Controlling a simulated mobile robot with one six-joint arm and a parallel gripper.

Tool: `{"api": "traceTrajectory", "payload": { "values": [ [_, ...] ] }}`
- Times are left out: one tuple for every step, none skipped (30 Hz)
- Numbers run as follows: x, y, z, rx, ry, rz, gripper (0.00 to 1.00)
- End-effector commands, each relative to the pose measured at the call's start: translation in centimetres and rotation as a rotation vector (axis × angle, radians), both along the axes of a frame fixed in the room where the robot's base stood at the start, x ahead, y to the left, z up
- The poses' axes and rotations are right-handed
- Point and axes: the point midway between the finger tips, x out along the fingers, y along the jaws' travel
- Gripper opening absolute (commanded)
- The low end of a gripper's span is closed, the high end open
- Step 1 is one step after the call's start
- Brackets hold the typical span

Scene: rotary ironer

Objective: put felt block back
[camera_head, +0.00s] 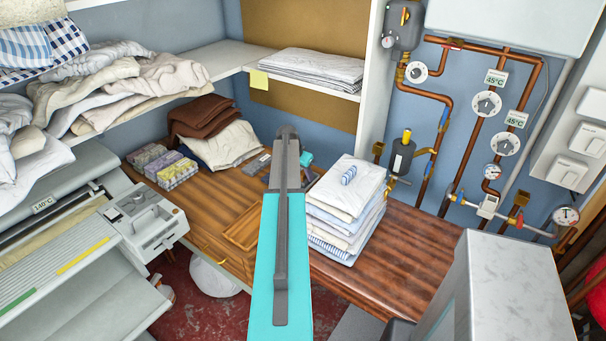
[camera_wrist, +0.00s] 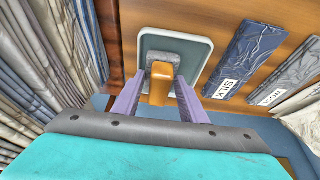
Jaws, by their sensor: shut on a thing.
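In the wrist view my gripper (camera_wrist: 162,86) has its two purple fingers closed on the orange handle of the felt block (camera_wrist: 180,51). I cannot tell whether the block touches the tray. In the head view my teal arm hides the gripper and the block.
A stack of folded linens (camera_head: 344,205) stands close right of my arm; folded cloth also fills the wrist view's left side (camera_wrist: 45,55). Fabric samples (camera_wrist: 240,58) lie right of the tray. Small boxes (camera_head: 163,165) and the ironer (camera_head: 75,240) are left. The table's right part (camera_head: 400,250) is clear.

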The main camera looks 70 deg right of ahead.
Motion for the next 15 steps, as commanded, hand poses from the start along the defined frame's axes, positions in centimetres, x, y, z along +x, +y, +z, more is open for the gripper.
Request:
{"api": "traceTrajectory", "payload": {
  "values": [
    [0.0,-0.01,0.0,0.0,0.0,0.0,0.21],
    [-0.01,-0.01,0.0,0.0,0.0,0.0,0.21],
    [-0.01,-0.02,0.01,0.0,0.0,0.0,0.21],
    [-0.01,-0.02,0.01,0.0,0.0,0.0,0.21],
    [-0.01,-0.01,-0.03,0.0,0.0,0.0,0.21],
    [-0.01,-0.02,-0.12,0.0,0.0,0.0,0.21],
    [-0.01,-0.02,-0.2,0.0,0.0,0.0,0.21],
    [-0.02,-0.01,-0.27,0.0,0.0,0.0,0.21],
    [-0.01,-0.01,-0.35,0.0,0.0,0.0,0.21],
    [-0.03,-0.02,-0.41,0.0,0.0,0.0,0.21],
    [-0.02,-0.01,-0.48,0.0,0.0,0.0,0.21],
    [-0.02,-0.01,-0.58,0.0,0.0,0.0,0.21],
    [-0.03,0.0,-0.65,0.0,0.0,-0.001,0.21],
    [-0.03,0.0,-0.72,0.001,-0.001,-0.001,0.21],
    [-0.04,0.01,-0.82,0.001,-0.001,-0.001,0.21]
  ]
}}
